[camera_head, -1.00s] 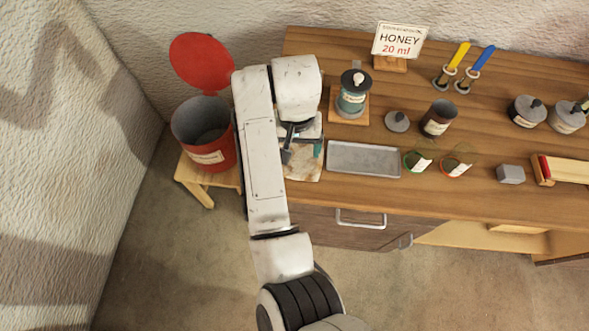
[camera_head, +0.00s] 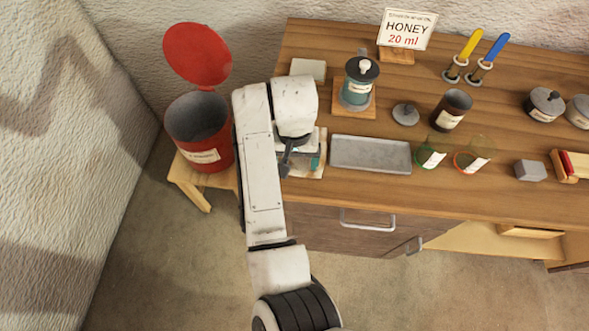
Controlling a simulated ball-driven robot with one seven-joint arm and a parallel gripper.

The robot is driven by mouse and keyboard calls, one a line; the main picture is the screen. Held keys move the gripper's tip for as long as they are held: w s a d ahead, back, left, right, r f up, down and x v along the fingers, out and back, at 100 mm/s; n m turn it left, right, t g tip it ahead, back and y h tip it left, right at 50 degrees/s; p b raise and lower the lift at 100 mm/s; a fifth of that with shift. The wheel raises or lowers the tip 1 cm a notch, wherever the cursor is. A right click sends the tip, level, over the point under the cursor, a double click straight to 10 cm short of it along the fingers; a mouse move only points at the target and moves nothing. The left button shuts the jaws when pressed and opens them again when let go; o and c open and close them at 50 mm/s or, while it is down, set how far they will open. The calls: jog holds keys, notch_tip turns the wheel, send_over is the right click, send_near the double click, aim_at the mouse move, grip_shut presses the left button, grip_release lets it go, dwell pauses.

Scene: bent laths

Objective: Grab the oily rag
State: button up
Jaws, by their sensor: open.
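My gripper (camera_head: 289,163) hangs low over the left front of the wooden bench, beneath the white arm. Its dark fingers are partly hidden by the wrist, and nothing shows between them. Under and beside it lies a pale, stained, cloth-like patch (camera_head: 313,170) with a bit of teal, which looks like the oily rag. The arm and gripper cover much of it, so I cannot tell whether the fingers touch it.
A red bin (camera_head: 212,160) with its lid (camera_head: 197,54) raised stands on a stool at the left. A grey tray (camera_head: 370,154) lies right of my gripper. A teal jar (camera_head: 357,90), a pale block (camera_head: 308,69) and a dark cup (camera_head: 451,108) stand on the bench (camera_head: 400,190).

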jog(key=shift+f, duration=0.4)
jog(key=c, duration=0.8)
jog(key=c, duration=0.6)
jog(key=shift+c, duration=0.3)
jog(key=shift+r, duration=0.15)
grip_shut()
notch_tip(320, 180, up, 12)
jog(key=p, duration=0.7)
